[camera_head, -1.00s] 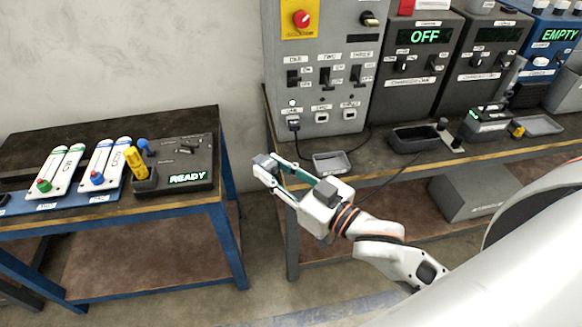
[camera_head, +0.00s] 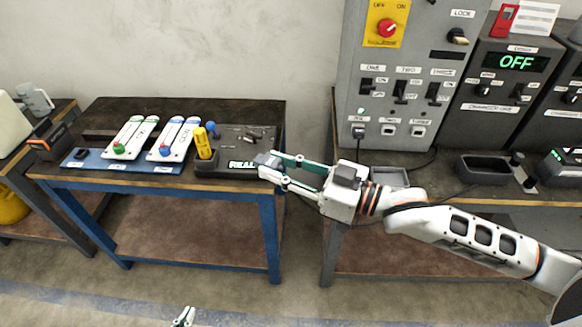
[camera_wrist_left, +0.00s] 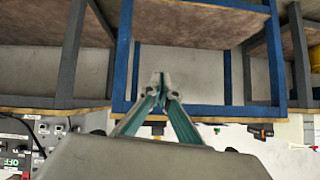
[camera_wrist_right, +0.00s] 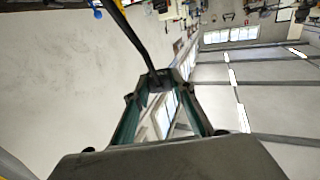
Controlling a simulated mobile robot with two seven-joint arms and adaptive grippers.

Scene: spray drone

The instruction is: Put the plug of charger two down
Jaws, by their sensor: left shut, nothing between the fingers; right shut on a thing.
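My right gripper (camera_head: 268,166) is shut on a grey plug (camera_head: 266,159), in front of the right corner of the blue-framed table (camera_head: 275,190). In the right wrist view the plug (camera_wrist_right: 158,78) sits between the fingertips, with a dark cable (camera_wrist_right: 132,38) running from it. The plug is held in the air; its exact height over the table edge is hard to tell. My left gripper (camera_head: 183,317) shows only at the bottom of the head view; in the left wrist view its fingertips (camera_wrist_left: 159,88) are together and empty. The grey charger cabinet (camera_head: 400,70) stands right of it.
A dark plug (camera_head: 358,131) sits in the cabinet's first socket; the other two look empty. A small tray (camera_head: 390,176) lies before the cabinet. A floor gap separates the benches.

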